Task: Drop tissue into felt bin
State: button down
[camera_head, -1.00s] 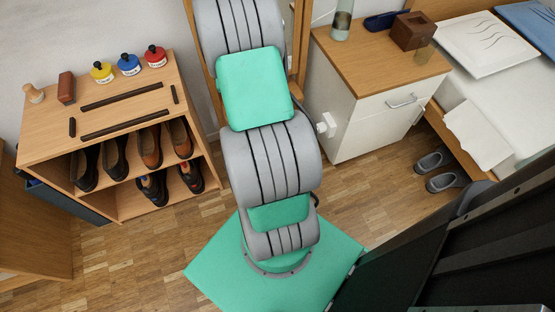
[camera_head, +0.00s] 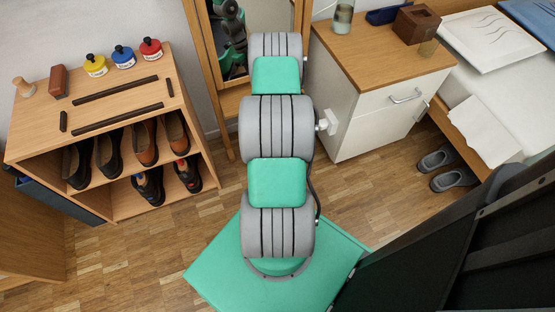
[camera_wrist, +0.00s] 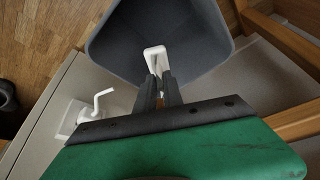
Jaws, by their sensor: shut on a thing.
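In the wrist view my gripper (camera_wrist: 161,86) points into the open mouth of a dark grey bin, the felt bin (camera_wrist: 112,52). The dark fingers are shut on a small white thing (camera_wrist: 155,54), which I take to be the tissue. It shows beyond the fingertips and as a small white bit between the fingers. It appears over the bin's opening; how deep it sits I cannot tell. In the head view my arm hides the gripper, and I see neither the bin nor the held tissue there.
A white cabinet (camera_head: 365,125) with a wooden top stands right of my arm, with a white fitting (camera_head: 328,123) on its side. A brown box (camera_head: 417,25) sits on top. A mirror (camera_head: 238,40) stands behind my arm. A shoe shelf (camera_head: 110,110) is at left.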

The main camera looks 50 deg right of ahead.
jog(key=shift+f, duration=0.45)
jog(key=c, duration=1.4)
grip_release()
jog(key=shift+r, duration=0.1)
jog(key=shift+p+v, duration=1.35)
jog(key=shift+v, duration=2.55)
